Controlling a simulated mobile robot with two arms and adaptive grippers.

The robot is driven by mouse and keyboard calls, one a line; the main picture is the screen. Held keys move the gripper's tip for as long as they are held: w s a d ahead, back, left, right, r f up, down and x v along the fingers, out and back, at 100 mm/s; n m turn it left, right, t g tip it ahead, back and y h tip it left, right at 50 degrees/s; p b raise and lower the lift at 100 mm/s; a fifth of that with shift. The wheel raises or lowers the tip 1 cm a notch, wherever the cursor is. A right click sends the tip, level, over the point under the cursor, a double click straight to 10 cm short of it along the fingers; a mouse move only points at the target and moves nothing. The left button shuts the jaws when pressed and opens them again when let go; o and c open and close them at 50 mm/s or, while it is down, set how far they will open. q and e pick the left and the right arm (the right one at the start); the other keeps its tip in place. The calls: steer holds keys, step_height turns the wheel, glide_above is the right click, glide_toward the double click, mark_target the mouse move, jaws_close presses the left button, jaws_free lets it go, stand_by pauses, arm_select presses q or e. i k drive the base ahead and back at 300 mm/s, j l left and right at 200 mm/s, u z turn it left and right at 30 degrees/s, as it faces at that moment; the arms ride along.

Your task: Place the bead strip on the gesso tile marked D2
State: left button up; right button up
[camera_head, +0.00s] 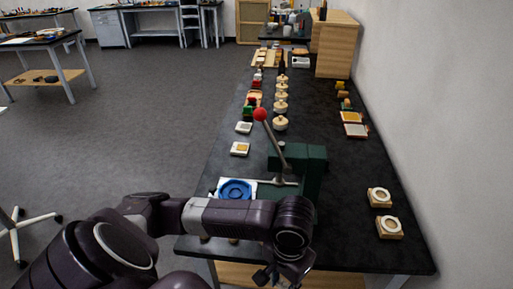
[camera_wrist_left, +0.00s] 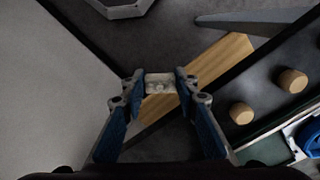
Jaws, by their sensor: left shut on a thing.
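My left gripper (camera_head: 280,275) hangs just off the near edge of the black bench, low in the head view. In the left wrist view its blue-padded fingers (camera_wrist_left: 158,84) are shut on a small pale, knobbly piece, the bead strip (camera_wrist_left: 159,83). In the head view the strip cannot be made out. Pale square tiles lie on the bench: one at the left edge (camera_head: 244,127) and another nearer (camera_head: 240,149) with a yellowish centre. No D2 mark can be read on any of them. My right gripper is not in view.
A green press (camera_head: 312,170) with a red-knobbed lever (camera_head: 261,115) stands mid-bench. A blue dish (camera_head: 235,189) sits left of it, partly behind my arm. Two ring-topped wooden blocks (camera_head: 379,197) (camera_head: 390,227) stand at right. Several lidded pots line the far bench. Bench between press and blocks is clear.

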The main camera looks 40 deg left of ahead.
mark_target(239, 146)
steer(key=k+j+z, duration=0.15)
steer(key=j, duration=0.4)
steer(key=k+j+z, duration=0.1)
steer(key=k+j, duration=0.3)
steer(key=k+j+z, duration=0.15)
steer(key=k+j, duration=0.2)
steer(key=j, duration=0.2)
steer(key=j+z, duration=0.15)
steer(key=j, duration=0.3)
steer(key=j+z, duration=0.15)
steer(key=j, duration=0.25)
steer(key=k+j+z, duration=0.15)
steer(key=j, duration=0.3)
steer(key=j+z, duration=0.2)
steer(key=j, duration=0.2)
steer(key=k+j+z, duration=0.15)
steer(key=j, duration=0.3)
steer(key=j+z, duration=0.15)
steer(key=j, duration=0.25)
steer(key=i+j+z, duration=0.1)
steer(key=j, duration=0.45)
steer(key=i+j+z, duration=0.15)
steer(key=j, duration=0.4)
steer(key=j+z, duration=0.1)
steer(key=j, duration=0.5)
